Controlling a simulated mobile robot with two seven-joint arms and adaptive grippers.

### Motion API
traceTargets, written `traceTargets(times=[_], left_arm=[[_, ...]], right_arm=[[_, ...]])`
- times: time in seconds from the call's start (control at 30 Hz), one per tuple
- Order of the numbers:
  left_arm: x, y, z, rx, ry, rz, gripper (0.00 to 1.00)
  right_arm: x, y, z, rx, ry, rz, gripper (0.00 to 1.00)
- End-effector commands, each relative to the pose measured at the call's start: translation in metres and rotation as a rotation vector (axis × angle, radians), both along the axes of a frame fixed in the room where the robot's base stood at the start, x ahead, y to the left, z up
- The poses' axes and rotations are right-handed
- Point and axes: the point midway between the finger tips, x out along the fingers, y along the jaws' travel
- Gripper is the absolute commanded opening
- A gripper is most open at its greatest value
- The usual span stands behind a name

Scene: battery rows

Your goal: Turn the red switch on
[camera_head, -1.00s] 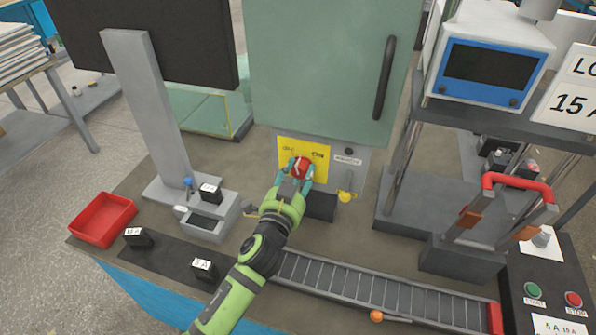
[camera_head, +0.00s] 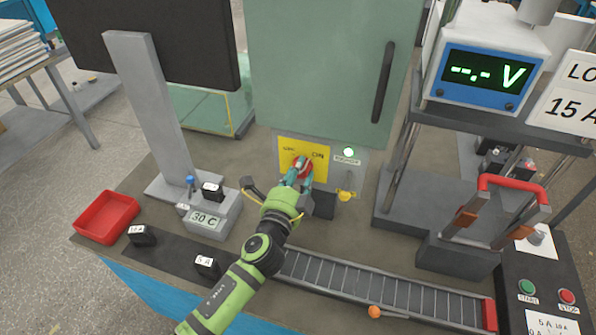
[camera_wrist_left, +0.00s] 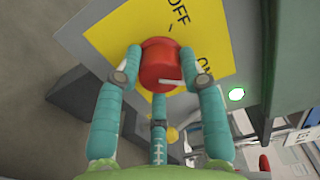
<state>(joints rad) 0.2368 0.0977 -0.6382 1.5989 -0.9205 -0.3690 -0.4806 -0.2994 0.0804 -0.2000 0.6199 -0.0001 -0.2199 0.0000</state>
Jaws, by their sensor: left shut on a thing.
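The red switch (camera_head: 303,164) is a round knob on a yellow plate (camera_head: 318,172) marked OFF and ON, below the green cabinet door. It also shows in the left wrist view (camera_wrist_left: 161,66), with a pale pointer line toward the ON side. My left gripper (camera_head: 298,176) has its teal fingers closed around the knob; they also show in the left wrist view (camera_wrist_left: 160,75). A round lamp (camera_head: 348,153) beside the plate glows whitish green. My right gripper is not in view.
The meter (camera_head: 493,72) shows "--.- V" and a small display (camera_head: 207,219) reads 30 C. A red tray (camera_head: 107,217) stands at left, a roller conveyor (camera_head: 375,285) in front. A red-handled frame (camera_head: 515,187) stands at right.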

Motion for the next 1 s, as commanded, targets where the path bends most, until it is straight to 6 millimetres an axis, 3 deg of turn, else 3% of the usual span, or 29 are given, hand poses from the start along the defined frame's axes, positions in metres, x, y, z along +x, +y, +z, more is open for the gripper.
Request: traceTargets(times=[0.03, 0.4, 0.9, 0.93, 1.0], left_arm=[[0.0, -0.0034, 0.0067, 0.025, -0.021, -0.008, 0.08], [0.0, -0.0037, 0.0052, 0.158, -0.064, -0.007, 0.08], [-0.0004, -0.0038, 0.004, 0.178, -0.068, -0.008, 0.08], [-0.0005, -0.0037, 0.0039, 0.178, -0.068, -0.008, 0.44], [-0.0004, -0.0036, 0.0037, 0.177, -0.068, -0.008, 0.64]], right_arm=[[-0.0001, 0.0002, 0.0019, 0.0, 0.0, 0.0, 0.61], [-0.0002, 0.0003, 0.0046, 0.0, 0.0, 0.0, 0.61], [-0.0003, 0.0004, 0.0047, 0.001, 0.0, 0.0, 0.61], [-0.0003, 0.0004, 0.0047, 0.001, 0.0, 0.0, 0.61], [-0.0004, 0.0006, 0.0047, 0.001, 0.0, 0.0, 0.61]])
